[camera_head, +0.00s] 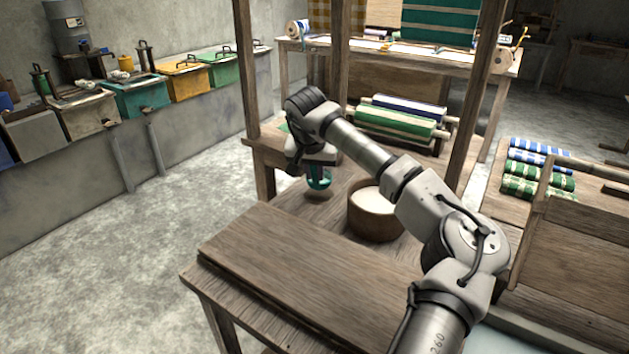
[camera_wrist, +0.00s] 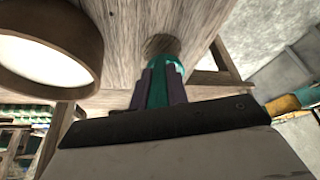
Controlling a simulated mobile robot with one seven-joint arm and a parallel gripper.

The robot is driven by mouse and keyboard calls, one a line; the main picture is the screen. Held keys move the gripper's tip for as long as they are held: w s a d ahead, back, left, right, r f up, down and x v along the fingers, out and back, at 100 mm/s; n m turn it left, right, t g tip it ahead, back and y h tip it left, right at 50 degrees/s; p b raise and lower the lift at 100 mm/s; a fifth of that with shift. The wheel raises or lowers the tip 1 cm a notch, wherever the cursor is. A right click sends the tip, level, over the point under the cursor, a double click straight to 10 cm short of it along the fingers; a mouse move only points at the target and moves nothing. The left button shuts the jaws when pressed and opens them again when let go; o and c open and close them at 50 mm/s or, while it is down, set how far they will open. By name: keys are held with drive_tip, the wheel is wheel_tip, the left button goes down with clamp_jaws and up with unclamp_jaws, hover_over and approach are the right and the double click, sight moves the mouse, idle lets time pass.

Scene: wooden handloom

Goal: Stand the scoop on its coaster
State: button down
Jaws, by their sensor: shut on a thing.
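The teal scoop (camera_head: 320,181) is in my gripper, low over the wooden bench in the head view. In the wrist view the teal scoop (camera_wrist: 158,88) lies between the two dark fingers of my gripper (camera_wrist: 160,84), which is shut on it. A small round brown coaster (camera_head: 317,195) shows on the bench just under the scoop. The coaster also shows in the wrist view (camera_wrist: 161,44), just beyond the scoop's end. I cannot tell whether the scoop touches it. My wrist hides the scoop's upper part in the head view.
A round wooden tub (camera_head: 374,224) with white contents stands right of the scoop, under my forearm. A raised plank (camera_head: 310,262) is in front. Loom posts (camera_head: 246,75) rise behind and to the left. Striped cloth rolls (camera_head: 395,122) lie behind.

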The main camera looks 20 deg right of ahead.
drive_tip(key=shift+f, duration=1.55)
drive_tip(key=c, duration=1.4)
unclamp_jaws()
drive_tip(key=shift+o, duration=0.2)
drive_tip(key=b+v, duration=0.1)
drive_tip(key=v, duration=1.1)
drive_tip(key=shift+r, duration=0.1)
